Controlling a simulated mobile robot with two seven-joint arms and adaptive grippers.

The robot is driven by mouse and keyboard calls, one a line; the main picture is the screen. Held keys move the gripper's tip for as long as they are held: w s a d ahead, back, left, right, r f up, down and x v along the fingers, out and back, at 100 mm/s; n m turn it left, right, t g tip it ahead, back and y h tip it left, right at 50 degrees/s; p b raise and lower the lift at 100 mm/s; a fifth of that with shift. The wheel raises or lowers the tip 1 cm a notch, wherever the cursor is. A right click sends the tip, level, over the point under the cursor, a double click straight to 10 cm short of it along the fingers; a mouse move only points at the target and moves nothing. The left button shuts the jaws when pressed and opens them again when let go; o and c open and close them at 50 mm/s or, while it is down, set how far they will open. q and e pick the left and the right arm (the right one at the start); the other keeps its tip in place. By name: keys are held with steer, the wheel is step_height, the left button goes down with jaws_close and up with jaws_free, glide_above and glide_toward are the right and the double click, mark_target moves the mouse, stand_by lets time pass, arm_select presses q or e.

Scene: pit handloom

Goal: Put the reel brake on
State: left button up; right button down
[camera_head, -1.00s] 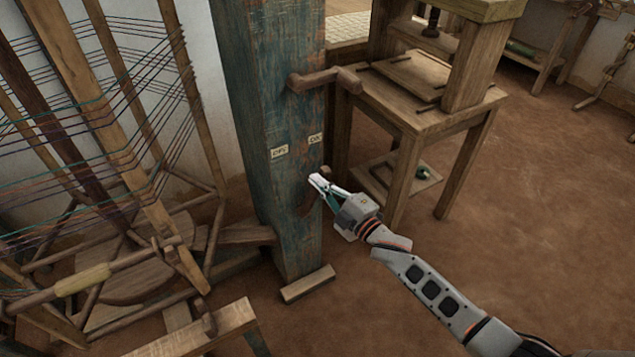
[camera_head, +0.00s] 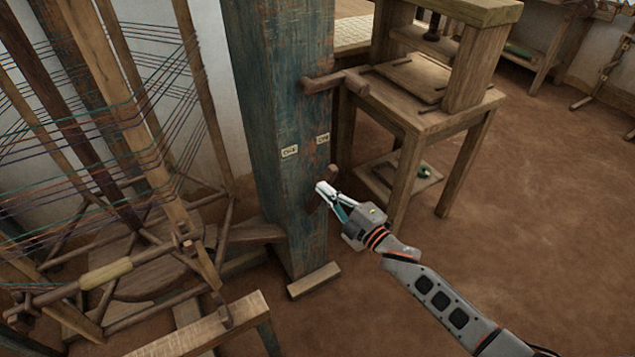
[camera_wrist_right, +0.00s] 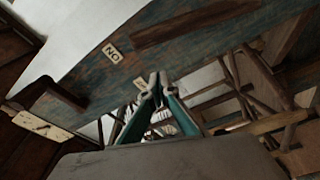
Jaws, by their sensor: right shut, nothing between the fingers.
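The reel brake looks to be a short brown wooden lever (camera_head: 313,203) low on the blue-green post (camera_head: 287,215), partly behind my right gripper. A small OFF label (camera_head: 290,151) sits above it to the left and an ON label (camera_head: 323,137) to the right. My right gripper (camera_head: 321,187) is shut and empty in front of the lever; I cannot tell whether it touches. In the right wrist view the shut fingertips (camera_wrist_right: 158,80) are near the post, with the ON label (camera_wrist_right: 112,52) upside down and a brown bar (camera_wrist_right: 195,24) above. My left gripper is not in view.
A peg handle (camera_head: 335,82) sticks out higher on the post. A wooden press on a table (camera_head: 425,120) stands behind to the right. A reel frame with coloured threads (camera_head: 110,150) fills the left. The earth floor at right is clear.

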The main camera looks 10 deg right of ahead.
steer(key=v, duration=0.5)
steer(key=shift+s+r, duration=0.1)
steer(key=shift+s, duration=0.1)
arm_select(q)
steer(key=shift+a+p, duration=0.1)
steer(key=shift+p, duration=0.2)
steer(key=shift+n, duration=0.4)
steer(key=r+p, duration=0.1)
steer(key=p, duration=0.2)
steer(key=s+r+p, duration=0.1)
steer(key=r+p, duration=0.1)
steer(key=p, duration=0.2)
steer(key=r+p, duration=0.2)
steer(key=p, duration=0.1)
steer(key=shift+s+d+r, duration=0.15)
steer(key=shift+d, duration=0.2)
arm_select(e)
steer(key=s+d+f+m+g+h, duration=0.1)
steer(key=s+m, duration=0.4)
steer(key=s, duration=0.5)
steer(key=s+d+f+m+g+h, duration=0.1)
steer(key=s+m, duration=0.4)
steer(key=s, duration=0.6)
steer(key=s+d+f+m+g+h, duration=0.2)
steer(key=s+f+m+g+h, duration=0.1)
steer(key=s, duration=0.8)
steer(key=shift+f+m+g+h, duration=0.15)
steer(key=shift+m+g+h, duration=0.25)
steer(key=shift+m+h, duration=0.55)
steer(key=shift+s, duration=0.1)
